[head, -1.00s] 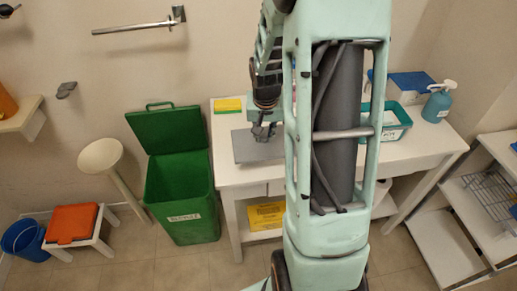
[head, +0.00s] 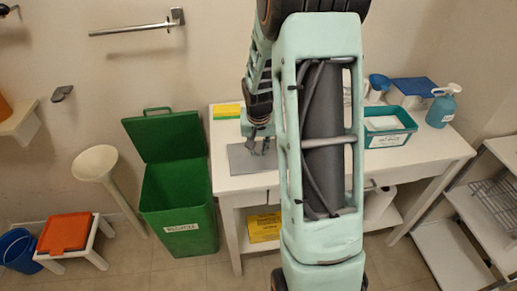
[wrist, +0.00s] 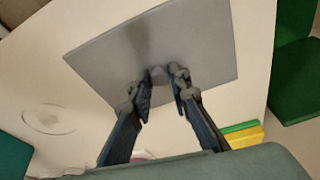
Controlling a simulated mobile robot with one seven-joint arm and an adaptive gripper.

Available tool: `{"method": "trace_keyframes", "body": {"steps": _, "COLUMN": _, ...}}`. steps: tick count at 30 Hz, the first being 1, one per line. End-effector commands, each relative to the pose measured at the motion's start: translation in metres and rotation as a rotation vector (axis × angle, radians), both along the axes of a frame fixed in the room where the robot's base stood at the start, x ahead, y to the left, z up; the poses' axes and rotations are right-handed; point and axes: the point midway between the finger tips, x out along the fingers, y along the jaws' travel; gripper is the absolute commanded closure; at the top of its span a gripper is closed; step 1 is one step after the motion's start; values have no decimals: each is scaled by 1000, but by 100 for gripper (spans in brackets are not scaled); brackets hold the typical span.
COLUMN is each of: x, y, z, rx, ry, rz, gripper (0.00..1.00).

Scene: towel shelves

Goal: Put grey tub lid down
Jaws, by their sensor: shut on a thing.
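The grey tub lid (wrist: 172,42) is a flat square plate, seen in the wrist view over the white table. It also shows in the head view (head: 240,161), at the left part of the tabletop. In the head view my gripper (head: 258,147) is above the lid. The lid looks roughly level, close to the tabletop; I cannot tell whether it touches.
The white table (head: 240,184) carries a yellow-green sponge (head: 226,111) behind the lid and a teal tub (head: 388,124) at right. A blue pump bottle (head: 442,106) stands at the right end. A green open bin (head: 178,200) adjoins the table's left side. My arm hides the table's middle.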

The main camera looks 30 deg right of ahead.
Motion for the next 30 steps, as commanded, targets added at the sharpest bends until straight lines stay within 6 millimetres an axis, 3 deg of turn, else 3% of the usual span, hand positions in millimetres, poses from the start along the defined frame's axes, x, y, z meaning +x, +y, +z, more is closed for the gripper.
{"method": "trace_keyframes", "body": {"steps": 2, "x": 0, "y": 0, "z": -4, "rx": 0, "ry": 0, "rz": 0, "gripper": 99}}
{"method": "trace_keyframes", "body": {"steps": 3, "x": 0, "y": 0, "z": -3, "rx": 0, "ry": 0, "rz": 0, "gripper": 79}}
{"method": "trace_keyframes", "body": {"steps": 7, "x": 0, "y": 0, "z": -3, "rx": 0, "ry": 0, "rz": 0, "gripper": 65}}
{"method": "trace_keyframes", "body": {"steps": 20, "x": -1, "y": 0, "z": 7, "rx": -1, "ry": -2, "rz": 0, "gripper": 65}}
{"method": "trace_keyframes", "body": {"steps": 30, "x": -16, "y": 7, "z": 70, "rx": -1, "ry": -5, "rz": -1, "gripper": 65}}
